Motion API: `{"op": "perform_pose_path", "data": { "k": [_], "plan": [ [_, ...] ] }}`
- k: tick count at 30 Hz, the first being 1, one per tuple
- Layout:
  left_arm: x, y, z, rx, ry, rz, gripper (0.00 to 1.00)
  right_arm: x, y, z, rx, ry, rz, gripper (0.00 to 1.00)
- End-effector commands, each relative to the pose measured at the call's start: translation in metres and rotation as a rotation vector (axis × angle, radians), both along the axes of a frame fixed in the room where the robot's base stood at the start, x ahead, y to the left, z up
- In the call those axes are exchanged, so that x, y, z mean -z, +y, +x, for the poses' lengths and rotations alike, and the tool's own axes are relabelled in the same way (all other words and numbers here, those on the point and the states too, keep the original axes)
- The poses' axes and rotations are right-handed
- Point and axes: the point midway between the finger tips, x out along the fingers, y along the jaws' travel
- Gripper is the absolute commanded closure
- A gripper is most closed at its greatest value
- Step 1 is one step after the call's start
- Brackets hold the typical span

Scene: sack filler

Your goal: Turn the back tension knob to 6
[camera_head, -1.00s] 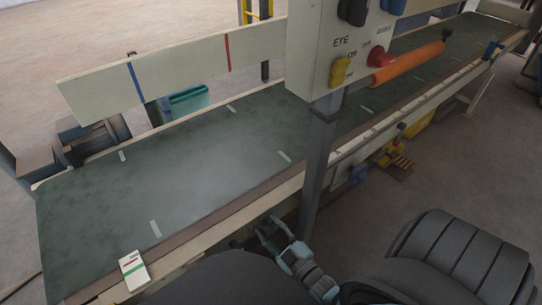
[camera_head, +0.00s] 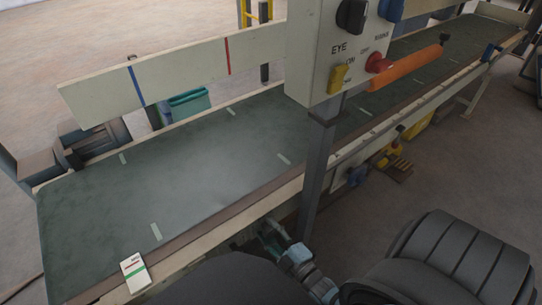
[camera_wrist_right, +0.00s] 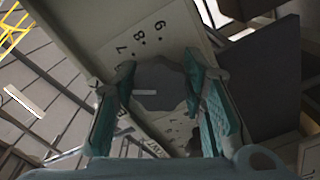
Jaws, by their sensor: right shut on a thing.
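A grey round knob (camera_wrist_right: 158,88) with a short white pointer line sits on a pale panel (camera_wrist_right: 95,25) in the right wrist view. The pointer is toward the left side of the knob. The printed numbers 7, 8 and 9 curve around above it; other marks are partly hidden by the fingers. My right gripper (camera_wrist_right: 160,100) is shut on this knob, one teal finger on each side. In the head view my right gripper (camera_head: 272,235) is low beside the conveyor's near edge, and the knob is hidden there. My left gripper is not in view.
The green conveyor (camera_head: 200,165) crosses the head view. A control box (camera_head: 330,40) on a post (camera_head: 318,165) stands close to my right arm. A small striped card (camera_head: 135,270) lies at the conveyor's near corner.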

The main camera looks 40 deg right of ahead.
Motion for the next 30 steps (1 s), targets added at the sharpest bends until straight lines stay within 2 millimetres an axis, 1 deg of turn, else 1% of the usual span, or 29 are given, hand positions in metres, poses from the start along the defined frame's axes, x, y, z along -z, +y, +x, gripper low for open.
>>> {"op": "perform_pose_path", "data": {
  "k": [6, 7, 10, 19, 22, 26, 30],
  "plan": [
    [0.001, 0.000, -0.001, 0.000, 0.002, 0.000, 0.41, 0.001, 0.000, -0.001, 0.000, 0.004, 0.001, 0.90],
    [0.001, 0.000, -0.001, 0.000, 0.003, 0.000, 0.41, 0.001, 0.000, -0.001, 0.000, 0.004, 0.001, 0.57],
    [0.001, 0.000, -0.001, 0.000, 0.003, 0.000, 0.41, 0.001, 0.000, -0.001, 0.000, 0.004, 0.001, 0.41],
    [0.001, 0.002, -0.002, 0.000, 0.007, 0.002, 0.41, 0.000, 0.000, -0.001, -0.001, 0.002, 0.001, 0.41],
    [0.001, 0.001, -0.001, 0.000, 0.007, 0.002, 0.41, 0.001, 0.000, -0.010, 0.000, 0.001, 0.002, 0.41],
    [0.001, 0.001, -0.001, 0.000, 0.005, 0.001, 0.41, 0.002, 0.001, -0.040, -0.001, 0.005, 0.001, 0.41],
    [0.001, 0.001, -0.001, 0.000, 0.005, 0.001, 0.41, 0.001, 0.002, -0.080, 0.000, 0.006, 0.001, 0.41]
  ]
}}
